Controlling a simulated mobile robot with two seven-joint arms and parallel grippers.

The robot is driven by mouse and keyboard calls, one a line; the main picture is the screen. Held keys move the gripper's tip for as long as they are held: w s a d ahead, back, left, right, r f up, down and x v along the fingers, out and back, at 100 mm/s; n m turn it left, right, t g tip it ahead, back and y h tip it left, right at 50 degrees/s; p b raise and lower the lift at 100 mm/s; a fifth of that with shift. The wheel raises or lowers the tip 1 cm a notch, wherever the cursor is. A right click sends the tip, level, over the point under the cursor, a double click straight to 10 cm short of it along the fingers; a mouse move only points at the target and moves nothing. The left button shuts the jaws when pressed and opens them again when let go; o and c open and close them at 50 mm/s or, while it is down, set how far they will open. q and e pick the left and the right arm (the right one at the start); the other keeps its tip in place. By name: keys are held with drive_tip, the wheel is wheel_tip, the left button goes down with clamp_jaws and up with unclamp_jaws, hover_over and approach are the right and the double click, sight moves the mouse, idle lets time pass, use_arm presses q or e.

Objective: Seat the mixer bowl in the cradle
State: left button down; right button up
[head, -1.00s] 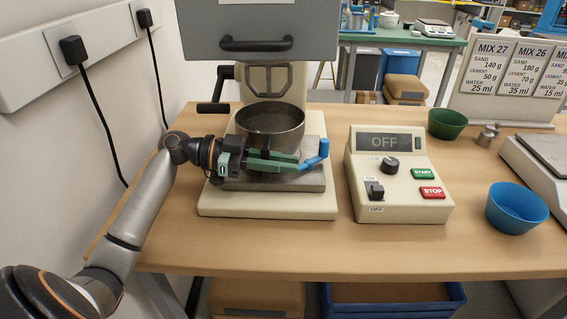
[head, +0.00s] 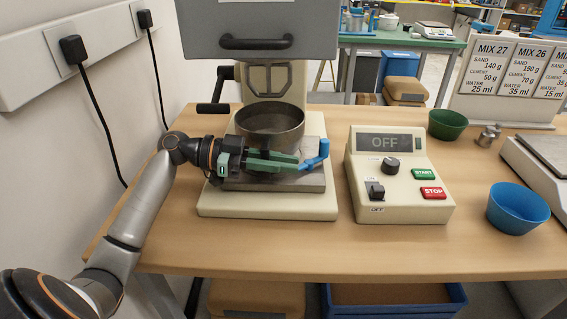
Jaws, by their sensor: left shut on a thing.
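The mixer bowl (head: 270,121), round, metal and dark inside, stands upright on the grey cradle plate (head: 312,181) of the cream mixer base, under the mixer head. My left gripper (head: 296,161), with green fingers, reaches in from the left across the front of the bowl. Its fingers point right and are closed together at the blue lever (head: 314,159) at the cradle's front right. The fingers hide the bowl's lower front and part of the lever, so the exact hold is hard to see. My right gripper is out of view.
A control box (head: 398,180) reading OFF stands right of the mixer. Green (head: 447,124) and blue (head: 516,208) cups, small metal weights (head: 488,135) and a scale (head: 540,160) are farther right. The table front is clear. The grey mixer head (head: 257,30) overhangs the bowl.

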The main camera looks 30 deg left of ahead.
use_arm(q)
drive_tip(key=shift+d+f, duration=0.15)
drive_tip(key=shift+f, duration=0.25)
drive_tip(key=c, duration=0.8)
unclamp_jaws()
drive_tip(key=shift+f, duration=0.15)
drive_tip(key=shift+s, duration=0.1)
drive_tip(key=shift+s+a+b, duration=0.2)
drive_tip(key=shift+a+b, duration=0.2)
drive_tip(key=shift+s+a, duration=0.15)
drive_tip(key=shift+a, duration=0.4)
drive_tip(key=shift+r+b+v, duration=0.15)
drive_tip(key=shift+b+v, duration=0.25)
drive_tip(key=shift+v, duration=0.5)
drive_tip(key=shift+r+b+v, duration=0.2)
drive_tip(key=shift+b+v, duration=0.15)
drive_tip(key=shift+v, duration=0.6)
drive_tip(key=shift+b+v, duration=0.5)
drive_tip(key=shift+v, duration=0.95)
